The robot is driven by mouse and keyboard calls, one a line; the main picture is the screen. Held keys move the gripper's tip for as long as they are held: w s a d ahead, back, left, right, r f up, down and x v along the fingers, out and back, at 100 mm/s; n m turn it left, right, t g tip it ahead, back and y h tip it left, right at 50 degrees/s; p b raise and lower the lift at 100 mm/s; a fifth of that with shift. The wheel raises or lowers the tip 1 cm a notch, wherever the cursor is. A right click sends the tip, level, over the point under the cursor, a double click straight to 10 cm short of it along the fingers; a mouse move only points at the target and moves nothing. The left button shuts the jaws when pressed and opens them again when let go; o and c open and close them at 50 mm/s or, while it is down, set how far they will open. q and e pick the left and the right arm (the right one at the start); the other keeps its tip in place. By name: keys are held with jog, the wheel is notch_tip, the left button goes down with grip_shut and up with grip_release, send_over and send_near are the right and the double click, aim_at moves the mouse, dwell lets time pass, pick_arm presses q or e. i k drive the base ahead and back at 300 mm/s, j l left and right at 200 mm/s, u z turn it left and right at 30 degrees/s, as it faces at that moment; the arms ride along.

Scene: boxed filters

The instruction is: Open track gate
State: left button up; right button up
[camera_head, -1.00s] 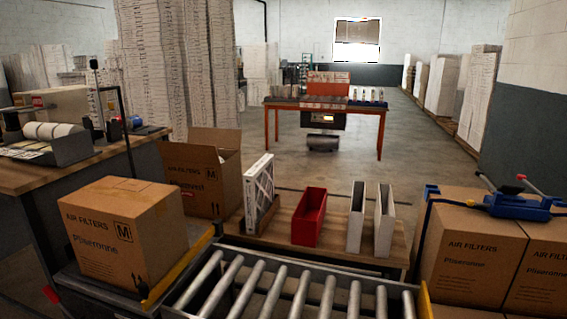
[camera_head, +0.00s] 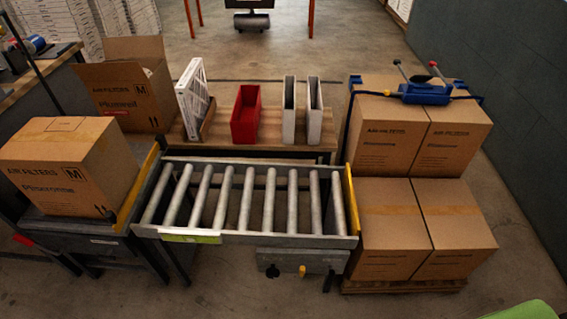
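A roller track (camera_head: 247,201) with grey metal rollers lies across the middle of the head view. A yellow bar (camera_head: 136,187) runs along its left end, beside the carton there. Another yellow bar (camera_head: 352,206) stands at its right end. I cannot tell for certain which part is the gate. A yellow-green label (camera_head: 190,237) is on the front rail. A grey control box (camera_head: 300,263) with a black knob and a yellow knob hangs under the front rail. Neither of my grippers is in view.
An air-filter carton (camera_head: 70,165) sits left of the track. Stacked cartons (camera_head: 405,235) with a blue strapping tool (camera_head: 425,92) stand at right. Behind, a wooden bench (camera_head: 268,143) holds a red bin (camera_head: 246,114). Open floor (camera_head: 235,290) lies in front.

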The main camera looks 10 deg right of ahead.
aim_at(118, 221)
jog(key=z, duration=0.6)
jog(key=j+u, duration=0.15)
jog(key=u, duration=1.5)
jog(key=z, duration=0.5)
jog(key=i+j, duration=0.05)
